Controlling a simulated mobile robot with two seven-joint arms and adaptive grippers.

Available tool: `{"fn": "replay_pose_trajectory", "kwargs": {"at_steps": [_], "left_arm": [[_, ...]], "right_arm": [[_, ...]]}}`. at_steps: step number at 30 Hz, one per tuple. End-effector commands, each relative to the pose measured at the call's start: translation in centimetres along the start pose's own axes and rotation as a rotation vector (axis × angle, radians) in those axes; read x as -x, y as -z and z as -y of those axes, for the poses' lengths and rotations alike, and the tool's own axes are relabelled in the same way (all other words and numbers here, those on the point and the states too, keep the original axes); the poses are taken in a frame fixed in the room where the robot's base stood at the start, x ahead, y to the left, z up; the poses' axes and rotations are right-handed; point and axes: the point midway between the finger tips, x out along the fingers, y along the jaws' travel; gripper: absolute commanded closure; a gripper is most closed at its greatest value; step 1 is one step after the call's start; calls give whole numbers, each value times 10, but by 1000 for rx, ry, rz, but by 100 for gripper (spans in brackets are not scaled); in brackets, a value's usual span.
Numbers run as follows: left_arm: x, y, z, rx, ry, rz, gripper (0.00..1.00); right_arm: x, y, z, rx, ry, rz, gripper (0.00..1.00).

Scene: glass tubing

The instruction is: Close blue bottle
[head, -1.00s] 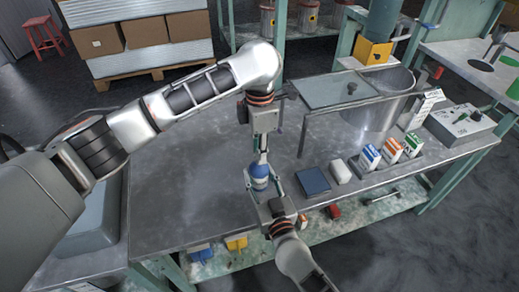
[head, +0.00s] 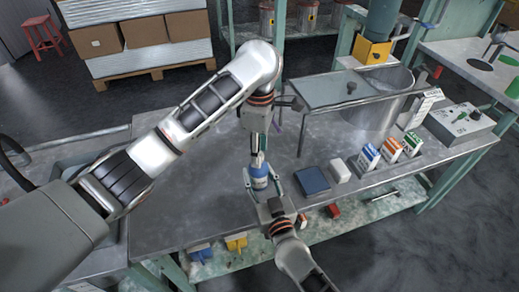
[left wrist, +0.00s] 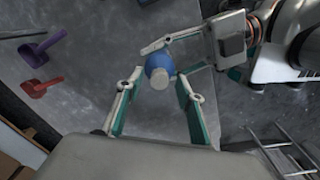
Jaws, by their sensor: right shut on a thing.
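The blue bottle (head: 259,176) stands about upright above the near part of the table, with a pale top. My right gripper (head: 261,188) is shut on its body from the near side. My left gripper (head: 258,154) points down from above, at the bottle's top. In the left wrist view, the bottle's blue shoulder (left wrist: 156,63) and pale round top (left wrist: 160,79) show between the left fingers (left wrist: 160,74). These fingers are spread, with a gap on each side. I cannot tell whether the pale top is a cap or the bare neck.
A dark blue box (head: 312,181) and a white block (head: 340,170) lie right of the bottle. Several small cartons (head: 369,157) stand farther right, before a metal vat (head: 372,112). The table's left part (head: 185,195) is clear.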

Motion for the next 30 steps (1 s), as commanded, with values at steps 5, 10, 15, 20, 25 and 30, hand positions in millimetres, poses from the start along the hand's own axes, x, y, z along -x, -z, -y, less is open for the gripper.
{"fn": "replay_pose_trajectory", "kwargs": {"at_steps": [5, 10, 15, 20, 25, 30], "left_arm": [[0, 0, 0, 1, 0, -1, 63], [10, 1, -1, 0, -4, -2, 63], [33, 1, -1, 1, -5, -3, 63], [44, 1, 0, 2, -2, -2, 63], [45, 0, 0, 2, 0, -1, 63], [45, 0, 0, 5, -1, -1, 66]], "right_arm": [[0, 0, 0, 0, -1, 0, 100], [0, 0, 0, 0, -1, 0, 100], [0, 0, 0, 0, -1, 0, 100], [0, 0, 0, 0, -1, 0, 100], [0, 0, 0, 0, -1, 0, 100], [0, 0, 0, 0, -1, 0, 100]]}}
